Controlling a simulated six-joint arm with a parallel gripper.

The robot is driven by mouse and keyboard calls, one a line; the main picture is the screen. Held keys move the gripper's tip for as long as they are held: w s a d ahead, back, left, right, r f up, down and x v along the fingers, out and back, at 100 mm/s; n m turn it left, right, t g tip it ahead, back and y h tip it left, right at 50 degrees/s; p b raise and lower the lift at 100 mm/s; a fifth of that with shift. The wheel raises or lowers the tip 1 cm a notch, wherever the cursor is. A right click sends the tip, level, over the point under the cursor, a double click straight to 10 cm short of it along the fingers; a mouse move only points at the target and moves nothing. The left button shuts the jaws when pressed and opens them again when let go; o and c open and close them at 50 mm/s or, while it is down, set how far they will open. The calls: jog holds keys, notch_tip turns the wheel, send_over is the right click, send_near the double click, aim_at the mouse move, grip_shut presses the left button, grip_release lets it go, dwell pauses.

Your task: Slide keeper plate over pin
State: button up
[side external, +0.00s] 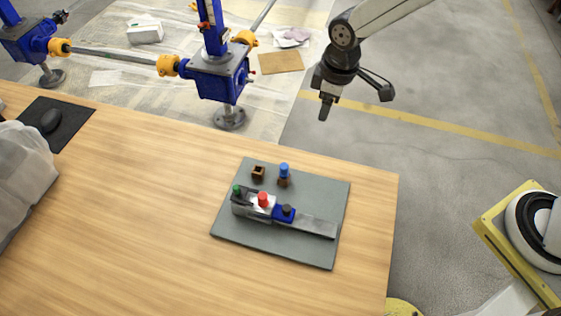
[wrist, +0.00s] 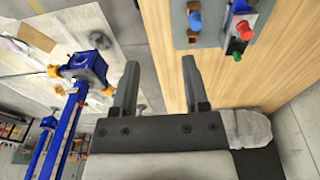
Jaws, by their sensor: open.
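A grey metal fixture (side external: 244,206) lies on a grey mat (side external: 285,250) on the table, with a long flat metal bar (side external: 313,226) at its right end. It carries a green knob (side external: 237,190), a red knob (side external: 263,199) and a blue block (side external: 283,214) with a black knob. Behind it a blue-topped pin (side external: 284,170) stands upright in a small brown holder. I cannot tell for sure which part is the keeper plate. My gripper (side external: 325,112) hangs above and behind the mat, apart from everything. In the wrist view my gripper (wrist: 159,68) is open and empty.
An empty brown square holder (side external: 258,172) stands left of the blue pin. The wooden table (side external: 120,220) is clear left of the mat; a black pad (side external: 55,122) and a plastic-covered item (side external: 20,170) lie at far left. Blue screw jacks (side external: 218,75) stand beyond the table.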

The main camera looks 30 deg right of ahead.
jog(key=w+a+f+n+g, duration=0.1)
jog(key=a+f+n, duration=0.15)
jog(key=a, duration=0.35)
jog(key=w+a+f+n, duration=0.1)
jog(key=a+n, duration=0.2)
jog(key=a, duration=0.3)
jog(key=n, duration=0.4)
send_over(235, 187)
jog(key=shift+h, duration=0.3)
notch_tip(235, 187, down, 4)
jog(key=shift+f, duration=0.1)
jog(key=shift+f, duration=0.1)
jog(key=shift+f, duration=3.8)
jog(key=shift+c, duration=0.2)
grip_shut()
